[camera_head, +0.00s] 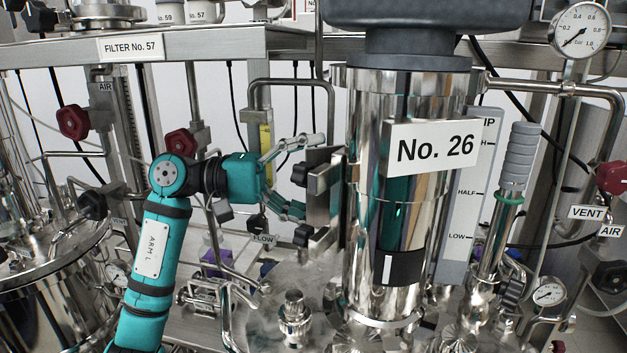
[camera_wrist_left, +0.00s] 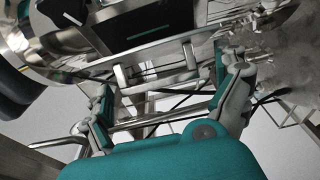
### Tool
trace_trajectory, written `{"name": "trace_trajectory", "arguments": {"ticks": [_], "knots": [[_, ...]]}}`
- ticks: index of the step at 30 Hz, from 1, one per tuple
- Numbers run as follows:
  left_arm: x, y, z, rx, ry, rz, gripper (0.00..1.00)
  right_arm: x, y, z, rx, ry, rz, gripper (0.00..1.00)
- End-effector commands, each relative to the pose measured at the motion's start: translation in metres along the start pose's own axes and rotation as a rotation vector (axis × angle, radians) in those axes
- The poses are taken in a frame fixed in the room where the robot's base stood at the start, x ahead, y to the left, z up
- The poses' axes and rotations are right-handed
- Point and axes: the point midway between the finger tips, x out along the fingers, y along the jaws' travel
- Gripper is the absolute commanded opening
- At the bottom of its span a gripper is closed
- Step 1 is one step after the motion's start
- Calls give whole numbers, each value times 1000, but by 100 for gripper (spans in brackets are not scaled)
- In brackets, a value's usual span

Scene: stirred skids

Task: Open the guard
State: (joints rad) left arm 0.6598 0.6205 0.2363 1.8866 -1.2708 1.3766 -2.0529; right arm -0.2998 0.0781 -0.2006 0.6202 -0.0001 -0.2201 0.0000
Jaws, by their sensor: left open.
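The guard looks to be the shiny steel cylinder (camera_head: 375,240) under the No. 26 plate (camera_head: 433,147); I cannot tell exactly which part of it opens. It carries a black patch with a white mark (camera_head: 388,265). A flat steel bracket with black knobs (camera_head: 322,195) stands at its left side. My left gripper (camera_head: 306,174) is open and empty left of this bracket, its fingers pointing at it. In the left wrist view a steel bar handle (camera_wrist_left: 155,74) on the cylinder side (camera_wrist_left: 150,30) lies ahead, between the open fingers (camera_wrist_left: 166,84). Contact cannot be told.
A dark grey motor housing (camera_head: 400,20) sits above the cylinder. A level gauge strip (camera_head: 470,200) and a ribbed grey grip (camera_head: 519,155) stand at its right. Red valve knobs (camera_head: 180,143) and pipes crowd the left. A steel vessel lid fitting (camera_head: 294,308) lies below.

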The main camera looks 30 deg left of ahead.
Motion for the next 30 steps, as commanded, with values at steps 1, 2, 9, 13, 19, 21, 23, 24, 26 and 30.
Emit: {"name": "trace_trajectory", "arguments": {"ticks": [1,2,9,13,19,21,23,24,26,30], "knots": [[0,0,0,0,0,1,99,0,1,0,0,-1,1,39],[0,0,0,0,0,1,99,0,3,1,-1,-2,3,39],[-22,0,-1,-1,4,0,99,0,4,2,-1,-2,4,39],[-49,0,-1,-2,5,-1,99,0,3,1,-1,-1,3,39],[-91,-1,-1,-3,4,0,99,0,2,1,0,-1,2,39],[-102,0,0,-1,3,-1,99,0,2,1,0,-1,2,39],[-109,0,-1,-1,3,1,99,0,2,1,0,-1,2,39],[-113,0,0,-1,2,1,99,0,2,1,0,-1,2,39],[-118,0,0,-1,1,0,99,0,2,0,0,-1,2,39],[-122,0,0,0,1,0,99,0,2,0,0,-1,2,39]]}}
